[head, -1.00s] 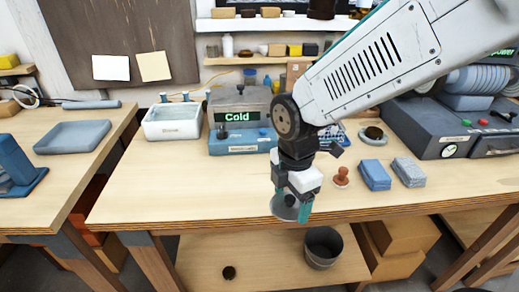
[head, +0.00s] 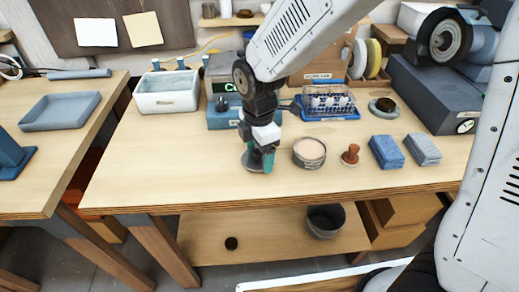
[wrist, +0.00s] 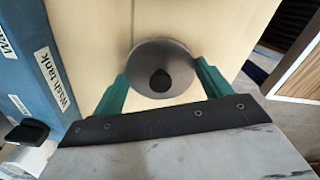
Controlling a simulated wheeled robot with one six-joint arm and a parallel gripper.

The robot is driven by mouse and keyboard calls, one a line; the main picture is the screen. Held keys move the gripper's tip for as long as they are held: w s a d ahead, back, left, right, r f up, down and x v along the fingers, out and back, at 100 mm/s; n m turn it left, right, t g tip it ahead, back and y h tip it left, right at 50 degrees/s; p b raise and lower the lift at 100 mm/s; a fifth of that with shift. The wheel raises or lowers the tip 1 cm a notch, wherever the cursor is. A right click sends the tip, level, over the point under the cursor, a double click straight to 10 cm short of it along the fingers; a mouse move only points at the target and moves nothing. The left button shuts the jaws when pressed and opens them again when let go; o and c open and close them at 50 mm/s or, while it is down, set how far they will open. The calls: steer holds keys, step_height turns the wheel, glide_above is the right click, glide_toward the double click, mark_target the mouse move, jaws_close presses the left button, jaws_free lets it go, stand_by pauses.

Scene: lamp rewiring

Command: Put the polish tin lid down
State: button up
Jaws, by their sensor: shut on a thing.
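The polish tin lid (head: 256,164) is a round grey disc with a dark knob. My gripper (head: 262,158) is shut on it, pointing down over the front middle of the workbench. In the wrist view the lid (wrist: 160,55) sits between the two teal fingers of my gripper (wrist: 161,72), with its knob toward the camera. The lid is at or just above the bench top; I cannot tell whether it touches. An open round tin (head: 309,152) with pale contents stands just to the right of the lid.
The workbench (head: 150,165) is clear to the left of the lid. A white basin (head: 167,92) and the wash tank (wrist: 38,75) are behind. The front edge is close.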

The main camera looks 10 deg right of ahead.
steer(key=shift+f, duration=0.3)
steer(key=o, duration=0.9)
steer(key=shift+o, duration=0.2)
step_height(320, 180, up, 12)
steer(key=s+d+r+m, duration=0.3)
steer(key=d+m, duration=0.2)
steer(key=d, duration=0.1)
steer(key=s+d+r+m, duration=0.3)
steer(key=s+d+m, duration=0.1)
steer(key=d, duration=0.2)
steer(key=s+d+m+t, duration=0.1)
steer(key=s+d+m, duration=0.8)
steer(key=s+m, duration=0.3)
steer(key=shift+s+f+m, duration=0.2)
steer(key=shift+s+m, duration=0.1)
steer(key=shift+m, duration=0.3)
